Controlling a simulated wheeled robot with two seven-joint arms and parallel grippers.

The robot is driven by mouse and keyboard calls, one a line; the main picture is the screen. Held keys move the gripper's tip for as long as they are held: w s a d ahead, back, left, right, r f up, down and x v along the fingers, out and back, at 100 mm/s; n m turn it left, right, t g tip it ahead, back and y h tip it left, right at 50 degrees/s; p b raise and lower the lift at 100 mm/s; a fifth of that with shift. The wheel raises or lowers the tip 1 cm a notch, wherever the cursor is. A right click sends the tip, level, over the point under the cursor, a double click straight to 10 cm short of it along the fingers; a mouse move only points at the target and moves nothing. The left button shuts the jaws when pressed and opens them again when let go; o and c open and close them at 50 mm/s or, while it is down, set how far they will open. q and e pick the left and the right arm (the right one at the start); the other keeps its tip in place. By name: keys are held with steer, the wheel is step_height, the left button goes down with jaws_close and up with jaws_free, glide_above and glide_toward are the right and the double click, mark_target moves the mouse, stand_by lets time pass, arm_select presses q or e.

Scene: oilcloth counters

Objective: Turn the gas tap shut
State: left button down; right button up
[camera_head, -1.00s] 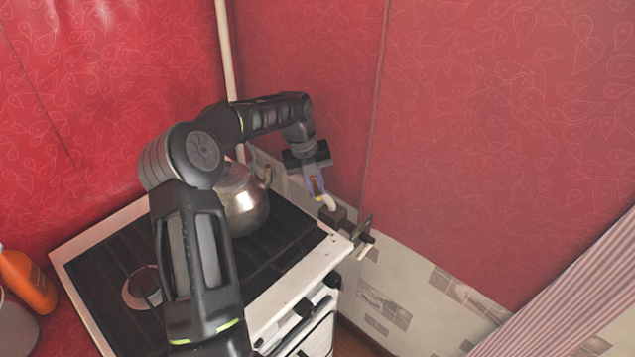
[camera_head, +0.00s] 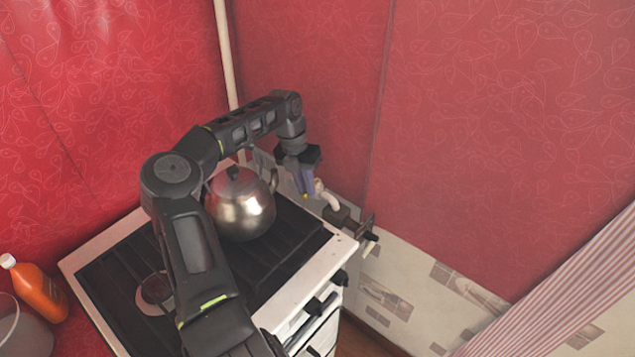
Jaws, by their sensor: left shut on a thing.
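My left gripper (camera_head: 307,188) is at the wall behind the stove's right back corner. Its jaws are shut on the gas tap, which they mostly hide. A pale curved pipe (camera_head: 331,200) shows just right of the fingertips and runs down to a dark fitting (camera_head: 345,216). The tap's exact angle cannot be made out. My right gripper is not in view.
A shiny metal kettle (camera_head: 240,212) stands on the white stove (camera_head: 342,249), close beside my left arm. An orange bottle (camera_head: 40,291) and a grey pot (camera_head: 18,328) are at the lower left. A striped curtain (camera_head: 560,290) hangs at right.

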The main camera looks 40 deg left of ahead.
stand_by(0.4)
arm_select(q)
steer(key=c, duration=1.4)
jaws_free()
